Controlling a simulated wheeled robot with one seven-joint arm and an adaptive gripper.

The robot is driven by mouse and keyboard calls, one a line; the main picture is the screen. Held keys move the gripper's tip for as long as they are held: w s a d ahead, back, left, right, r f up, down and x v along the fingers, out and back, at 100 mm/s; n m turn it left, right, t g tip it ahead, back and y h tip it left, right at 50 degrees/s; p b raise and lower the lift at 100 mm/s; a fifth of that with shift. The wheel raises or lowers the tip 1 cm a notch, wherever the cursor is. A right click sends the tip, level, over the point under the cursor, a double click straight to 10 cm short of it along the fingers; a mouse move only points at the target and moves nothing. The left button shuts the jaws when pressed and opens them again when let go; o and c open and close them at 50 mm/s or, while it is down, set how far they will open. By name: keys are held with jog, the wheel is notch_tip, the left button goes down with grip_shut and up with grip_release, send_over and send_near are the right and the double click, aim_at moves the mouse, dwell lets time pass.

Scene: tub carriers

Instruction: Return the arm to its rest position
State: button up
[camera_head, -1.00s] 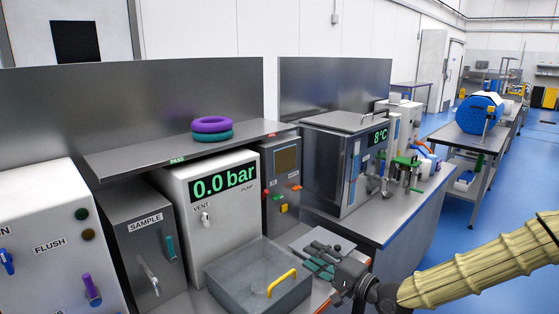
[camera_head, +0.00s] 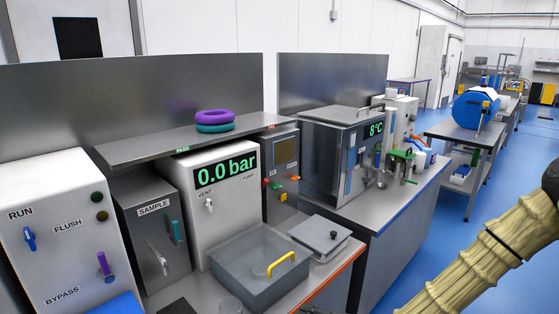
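My arm, in a ribbed cream sleeve, comes in from the right edge and runs down out of the bottom of the picture. A small dark piece at the bottom edge appears to be the tip of my gripper (camera_head: 312,309). The rest of my gripper is cut off below the frame, so its opening does not show. I see nothing held in the part that shows.
A purple ring (camera_head: 215,116) lies on a teal ring (camera_head: 215,128) on the shelf (camera_head: 150,150).

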jog(key=s+d+f+n+g+h, duration=0.2)
jog(key=s+f+g, duration=0.1)
jog(key=s+f, duration=0.85)
jog(key=s+d+f+n+g+h, duration=0.1)
jog(key=s+d+f+g+h, duration=0.1)
jog(key=s, duration=0.5)
jog(key=s+d+f+n+g+h, duration=0.2)
jog(key=s+d+f, duration=0.3)
jog(key=s, duration=0.3)
jog(key=s+d+f+n+g+h, duration=0.2)
jog(key=s+d+f+h, duration=0.1)
jog(key=s+d, duration=0.3)
jog(key=shift+s+f, duration=0.55)
jog(key=shift+s, duration=0.4)
jog(key=shift+o, duration=0.3)
